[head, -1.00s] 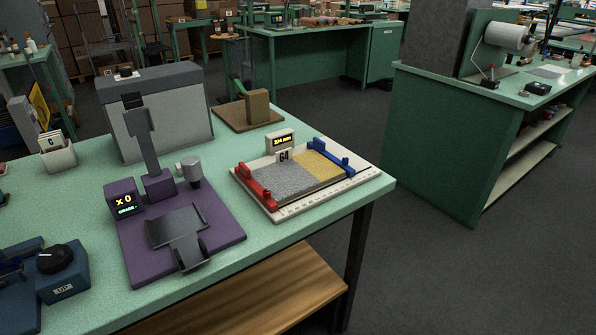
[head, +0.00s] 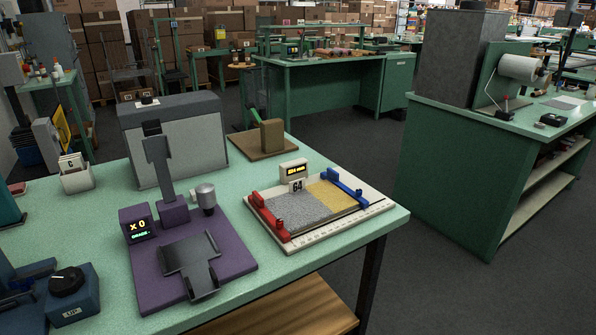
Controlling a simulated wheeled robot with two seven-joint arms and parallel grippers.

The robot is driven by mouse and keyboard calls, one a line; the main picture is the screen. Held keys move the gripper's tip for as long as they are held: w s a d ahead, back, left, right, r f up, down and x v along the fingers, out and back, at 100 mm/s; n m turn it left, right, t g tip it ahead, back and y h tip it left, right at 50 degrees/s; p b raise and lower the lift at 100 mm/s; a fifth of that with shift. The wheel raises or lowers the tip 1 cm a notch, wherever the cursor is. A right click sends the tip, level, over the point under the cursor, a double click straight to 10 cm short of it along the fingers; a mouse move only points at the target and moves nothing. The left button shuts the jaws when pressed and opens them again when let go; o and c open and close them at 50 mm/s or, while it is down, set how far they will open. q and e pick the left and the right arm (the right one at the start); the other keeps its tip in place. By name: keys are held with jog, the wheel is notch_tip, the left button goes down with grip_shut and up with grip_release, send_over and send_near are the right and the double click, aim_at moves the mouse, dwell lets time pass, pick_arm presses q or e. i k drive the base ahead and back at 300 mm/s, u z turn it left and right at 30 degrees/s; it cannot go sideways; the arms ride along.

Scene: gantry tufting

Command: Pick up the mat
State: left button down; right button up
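The mat (head: 296,209) is most likely the flat textured piece, grey on its left part. Its right part is yellow (head: 331,194). It lies flat on a cream measuring board (head: 330,229) with a ruled front edge, on the green table (head: 110,222). A red clamp (head: 270,217) stands at its left edge and a blue clamp (head: 346,187) at its right edge. A small display and a tag reading 64 (head: 297,185) stand behind it. Neither of my grippers shows in the head view.
A purple device (head: 190,265) with a post and dark tray stands left of the board. A grey box (head: 176,140) and a brown block on a board (head: 271,137) are behind. The table's right edge is close to the measuring board. Dark floor separates another green bench (head: 455,175).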

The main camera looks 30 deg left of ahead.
aim_at(304, 207)
jog(key=u, duration=0.95)
jog(key=k, duration=0.3)
jog(key=u, duration=0.1)
